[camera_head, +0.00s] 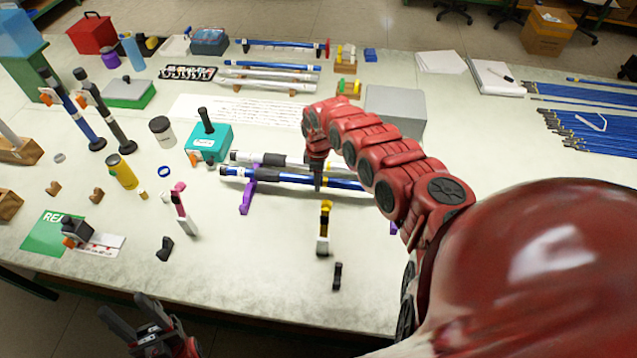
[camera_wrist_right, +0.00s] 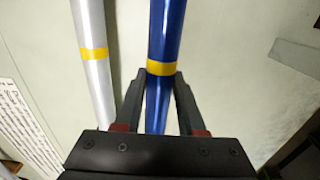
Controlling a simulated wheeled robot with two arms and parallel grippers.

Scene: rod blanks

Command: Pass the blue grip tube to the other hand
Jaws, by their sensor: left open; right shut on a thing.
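The blue grip tube (camera_head: 295,178) lies sideways near the middle of the table, with white and dark sections toward its left end. A purple stand (camera_head: 246,197) is under its left part. My right gripper (camera_head: 318,183) reaches down onto the tube from above and is shut on it. In the right wrist view the blue tube (camera_wrist_right: 166,32) runs between the two fingers (camera_wrist_right: 160,100), with a yellow band near the fingertips. I cannot tell whether it is lifted off its stand. My left gripper (camera_head: 135,322) is open and empty at the table's front edge, far from the tube.
A silver tube (camera_wrist_right: 90,50) lies parallel close beside the blue one. A teal box (camera_head: 208,143), a yellow can (camera_head: 121,171) and a pink-topped tool (camera_head: 183,208) stand to the left. Upright dark tools (camera_head: 103,115) stand further left. The front left table area has some free room.

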